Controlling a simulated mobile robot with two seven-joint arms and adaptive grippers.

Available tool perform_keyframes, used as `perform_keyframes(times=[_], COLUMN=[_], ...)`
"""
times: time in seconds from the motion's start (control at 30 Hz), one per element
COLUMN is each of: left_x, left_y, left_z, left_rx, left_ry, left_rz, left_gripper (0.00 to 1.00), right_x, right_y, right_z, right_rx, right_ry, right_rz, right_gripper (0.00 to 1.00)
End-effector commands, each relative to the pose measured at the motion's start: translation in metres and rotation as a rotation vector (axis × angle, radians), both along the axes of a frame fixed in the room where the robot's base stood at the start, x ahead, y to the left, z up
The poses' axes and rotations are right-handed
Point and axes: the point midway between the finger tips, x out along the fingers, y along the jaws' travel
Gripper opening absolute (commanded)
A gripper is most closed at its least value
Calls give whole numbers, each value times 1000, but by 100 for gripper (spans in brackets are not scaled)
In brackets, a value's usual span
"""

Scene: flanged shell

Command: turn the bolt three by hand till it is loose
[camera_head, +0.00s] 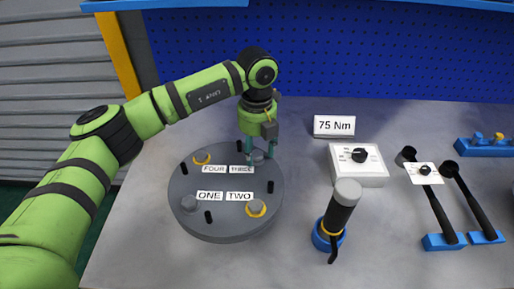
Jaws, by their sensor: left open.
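A round grey flanged shell (227,222) lies on the table with labels ONE, TWO, THREE and FOUR on its top. Bolt three (257,157) is a grey head beside the THREE label (241,170), at the far right of the shell. My left gripper (260,157) points down over bolt three, its teal fingers on either side of the head. The gripper is open; whether a finger touches the bolt cannot be told. My right gripper is not in view.
A black-and-grey tool (340,208) stands in a blue holder right of the shell. Behind it are a white dial box (358,163) and a 75 Nm sign (334,126). A blue pegboard (330,50) closes off the back.

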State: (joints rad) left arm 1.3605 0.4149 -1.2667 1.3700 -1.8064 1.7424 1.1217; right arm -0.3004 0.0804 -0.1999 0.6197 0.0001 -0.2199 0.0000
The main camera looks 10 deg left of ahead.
Motion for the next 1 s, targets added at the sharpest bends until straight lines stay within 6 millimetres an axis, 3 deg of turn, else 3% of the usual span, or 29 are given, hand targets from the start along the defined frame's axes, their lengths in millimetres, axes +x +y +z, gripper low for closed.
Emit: perform_keyframes(times=[0.17, 0.63, 0.8, 1.0], left_x=[1, 3, 2, 2], left_y=[-1, 0, 0, 0], left_z=[15, 104, 117, 119], left_rx=[-2, 0, 0, 1], left_ry=[-4, -1, 1, 2], left_rz=[0, 1, 0, 0], left_gripper=[53, 53, 53, 53], right_x=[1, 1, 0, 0], right_y=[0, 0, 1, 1], right_z=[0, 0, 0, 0], right_rx=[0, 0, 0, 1], right_ry=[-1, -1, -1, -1], right_rz=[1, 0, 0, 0], right_gripper=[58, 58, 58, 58])
